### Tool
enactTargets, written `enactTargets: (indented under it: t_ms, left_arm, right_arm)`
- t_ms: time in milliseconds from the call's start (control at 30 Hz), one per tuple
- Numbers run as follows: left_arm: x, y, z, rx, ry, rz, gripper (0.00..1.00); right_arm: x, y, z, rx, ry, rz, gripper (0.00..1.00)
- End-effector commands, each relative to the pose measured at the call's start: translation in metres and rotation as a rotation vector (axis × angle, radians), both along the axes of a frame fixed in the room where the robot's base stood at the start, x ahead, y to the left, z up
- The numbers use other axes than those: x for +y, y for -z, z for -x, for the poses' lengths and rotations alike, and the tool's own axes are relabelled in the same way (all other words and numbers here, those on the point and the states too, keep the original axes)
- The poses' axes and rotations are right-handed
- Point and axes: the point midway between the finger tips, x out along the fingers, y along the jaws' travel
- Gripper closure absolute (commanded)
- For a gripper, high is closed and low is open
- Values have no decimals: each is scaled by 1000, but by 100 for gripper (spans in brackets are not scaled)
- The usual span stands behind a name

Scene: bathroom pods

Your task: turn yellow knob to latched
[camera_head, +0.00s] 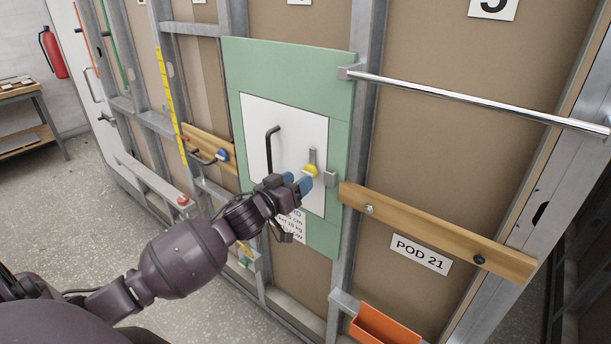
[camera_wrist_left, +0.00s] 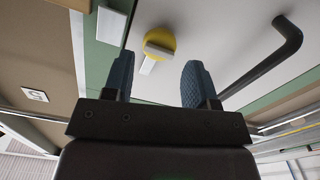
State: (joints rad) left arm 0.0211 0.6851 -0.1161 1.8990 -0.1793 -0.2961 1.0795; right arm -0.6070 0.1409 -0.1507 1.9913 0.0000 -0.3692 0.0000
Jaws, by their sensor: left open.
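The yellow knob (camera_head: 310,171) is on a white door panel (camera_head: 284,119) set in a green board (camera_head: 300,57). In the left wrist view the yellow knob (camera_wrist_left: 159,42) shows a pale bar across it and lies just beyond the fingertips. My left gripper (camera_head: 299,182) is open in front of the panel, just below the knob. In the left wrist view its two blue fingers (camera_wrist_left: 158,75) are apart with nothing between them; I cannot tell whether they touch the knob. A grey catch block (camera_head: 330,179) sits at the panel's right edge. My right gripper is not in view.
A black handle (camera_head: 270,148) stands out from the panel left of the knob, and also shows in the left wrist view (camera_wrist_left: 274,60). A chrome rail (camera_head: 470,97) and a wooden rail (camera_head: 435,230) lie to the right. An orange bin (camera_head: 384,326) is below.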

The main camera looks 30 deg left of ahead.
Motion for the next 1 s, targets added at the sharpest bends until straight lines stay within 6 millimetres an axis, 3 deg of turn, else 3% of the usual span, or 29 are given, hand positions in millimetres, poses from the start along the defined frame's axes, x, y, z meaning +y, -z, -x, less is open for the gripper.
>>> enactTargets:
  t_ms: [300,667,700,900,1000]
  left_arm:
    - [-2,0,-34,0,0,0,48]
    - [-3,0,-38,0,-1,-1,48]
    - [-3,0,-38,0,-1,-1,49]
    - [-3,0,-38,0,-1,-1,80]
    - [-3,0,-38,0,-1,-2,82]
  right_arm:
    - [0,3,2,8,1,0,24]
    - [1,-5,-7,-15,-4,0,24]
    - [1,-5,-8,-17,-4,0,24]
    - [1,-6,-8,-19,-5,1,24]
    - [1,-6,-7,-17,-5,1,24]
